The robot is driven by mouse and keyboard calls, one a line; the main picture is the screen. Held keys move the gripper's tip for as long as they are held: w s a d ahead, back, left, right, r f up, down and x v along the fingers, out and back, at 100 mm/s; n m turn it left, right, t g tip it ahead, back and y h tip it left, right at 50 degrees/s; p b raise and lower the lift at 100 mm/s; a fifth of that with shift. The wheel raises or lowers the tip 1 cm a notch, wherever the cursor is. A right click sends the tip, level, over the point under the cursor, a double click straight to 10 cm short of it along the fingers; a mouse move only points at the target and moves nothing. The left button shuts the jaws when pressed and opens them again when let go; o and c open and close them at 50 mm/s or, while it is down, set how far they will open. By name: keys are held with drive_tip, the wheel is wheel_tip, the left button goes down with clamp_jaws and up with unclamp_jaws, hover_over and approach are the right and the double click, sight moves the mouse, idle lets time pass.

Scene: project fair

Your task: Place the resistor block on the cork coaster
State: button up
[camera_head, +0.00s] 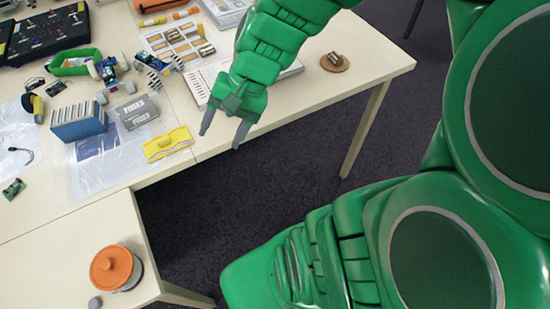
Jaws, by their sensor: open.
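The round brown cork coaster (343,68) lies near the right end of the far table. A small tan and dark block (335,57), which looks like the resistor block, sits on top of it, within its rim. My gripper (223,133) points down at the table's front edge, left of the coaster and well apart from it. Its two grey fingers are spread, with nothing between them. A similar small block (206,50) stands by the sheet of tan rectangles; I cannot tell its markings.
A white breadboard-like panel (200,85) lies partly behind my gripper. A yellow item (167,143), a grey fuses box (137,111) and a blue box (78,122) stand left. An orange-lidded jar (114,267) is on the near table. Table around the coaster is clear.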

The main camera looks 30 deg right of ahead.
drive_tip(key=s+d+n+g+h, duration=0.1)
drive_tip(key=s+d+n+h, duration=0.1)
drive_tip(key=s, duration=0.4)
drive_tip(key=s+d+r+n+g+h, duration=0.1)
drive_tip(key=s+d+n+h, duration=0.2)
drive_tip(key=s, duration=0.3)
drive_tip(key=shift+r+n+h, duration=0.3)
drive_tip(key=shift+n+h, duration=0.3)
drive_tip(key=shift+n, duration=0.2)
